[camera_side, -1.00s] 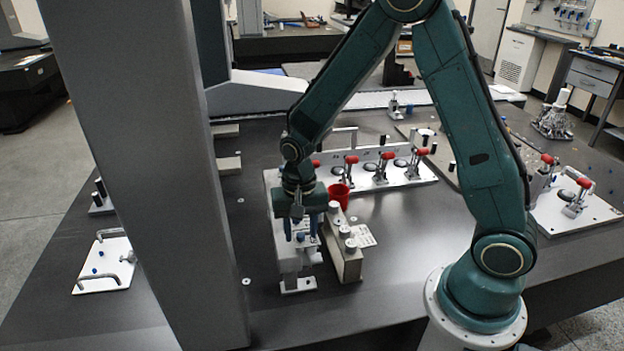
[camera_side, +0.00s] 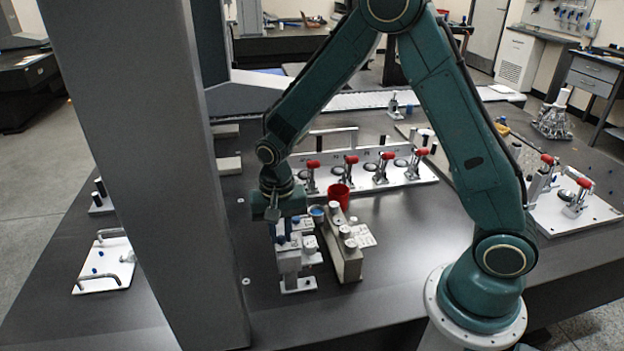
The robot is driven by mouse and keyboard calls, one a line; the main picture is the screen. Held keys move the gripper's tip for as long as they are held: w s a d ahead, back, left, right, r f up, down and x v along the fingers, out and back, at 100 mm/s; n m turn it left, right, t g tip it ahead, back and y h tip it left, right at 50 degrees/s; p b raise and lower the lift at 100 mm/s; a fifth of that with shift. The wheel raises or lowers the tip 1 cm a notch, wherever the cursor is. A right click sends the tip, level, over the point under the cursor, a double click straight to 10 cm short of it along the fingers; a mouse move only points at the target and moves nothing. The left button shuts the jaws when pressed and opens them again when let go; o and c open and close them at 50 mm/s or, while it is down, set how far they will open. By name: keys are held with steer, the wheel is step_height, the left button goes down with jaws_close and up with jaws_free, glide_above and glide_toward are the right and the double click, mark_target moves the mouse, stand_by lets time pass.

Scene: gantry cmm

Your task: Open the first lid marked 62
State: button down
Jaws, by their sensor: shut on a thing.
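A grey stepped block (camera_side: 289,262) stands on a small white foot near the middle of the table. My gripper (camera_side: 281,238) points down at the block's upper left part. Its fingers are shut on a small part there, which looks like a lid; the fingers hide most of it. A white-topped piece (camera_side: 303,224) and a round blue-grey top (camera_side: 317,211) show just right of the gripper. No 62 mark is legible.
A beige block (camera_side: 343,250) with round white caps stands close on the right, with a red cup (camera_side: 339,194) behind it. A white plate (camera_side: 408,176) with several red-handled clamps lies farther back. A grey column (camera_side: 150,170) blocks the left. The front table is clear.

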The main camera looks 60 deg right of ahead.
mark_target(281, 237)
steer(key=c, duration=1.3)
jaws_free()
steer(key=shift+r, duration=6.95)
